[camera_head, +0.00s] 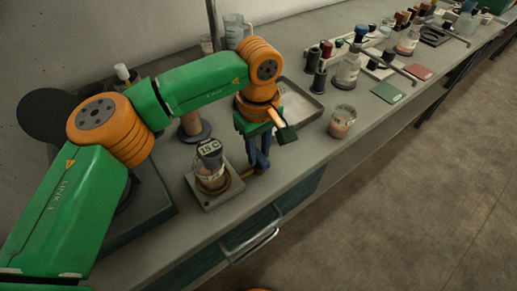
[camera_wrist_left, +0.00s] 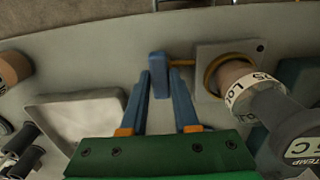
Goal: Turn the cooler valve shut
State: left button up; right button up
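The cooler is a small grey block (camera_head: 228,194) with a yellow ring around a glass vessel (camera_head: 212,183). A dark display reading about 15 C (camera_head: 209,147) stands over the vessel. A yellow stem (camera_wrist_left: 183,62) runs from the block to the blue valve handle (camera_wrist_left: 160,74). My left gripper (camera_head: 259,165) reaches down beside the cooler's right side. In the left wrist view its two blue fingers (camera_wrist_left: 160,84) lie close on either side of the handle and appear to touch it. In the head view the fingers mostly hide the handle. My right gripper is out of view.
A grey tray (camera_head: 300,102) lies behind the gripper. A jar with brownish contents (camera_head: 342,121) stands to its right, near the bench's front edge. Bottles, dark cylinders and a green card (camera_head: 388,92) are farther right. A drawer handle (camera_head: 252,244) sticks out below the bench top.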

aim_at(259, 154)
pick_arm(q)
jog(key=o, duration=0.4)
jog(key=shift+c, duration=0.2)
notch_tip(259, 154, up, 7)
jog(key=shift+r, duration=0.1)
